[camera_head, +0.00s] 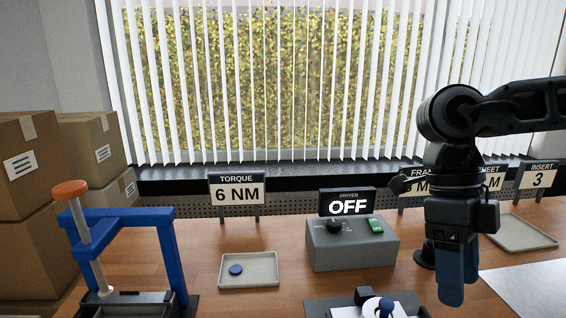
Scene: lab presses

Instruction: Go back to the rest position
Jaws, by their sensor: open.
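My gripper (456,290) hangs from my black arm on the right side of the head view, pointing down. Its blue fingers are seen edge-on, and nothing shows held in them. It is above the wooden table, to the right of the grey driver box (350,250). The driver's display (347,202) reads OFF. The box has a black knob (334,223) and a green switch (376,225). My arm partly hides the signs behind it.
A blue press (125,222) with a red-brown handle stands at the left. A tray (262,283) holds a blue disc (236,269). A black-and-white fixture (400,305) with a blue knob lies at the front. Another tray (530,242) and a pale plate (530,290) lie right. Boxes (30,240) are stacked far left.

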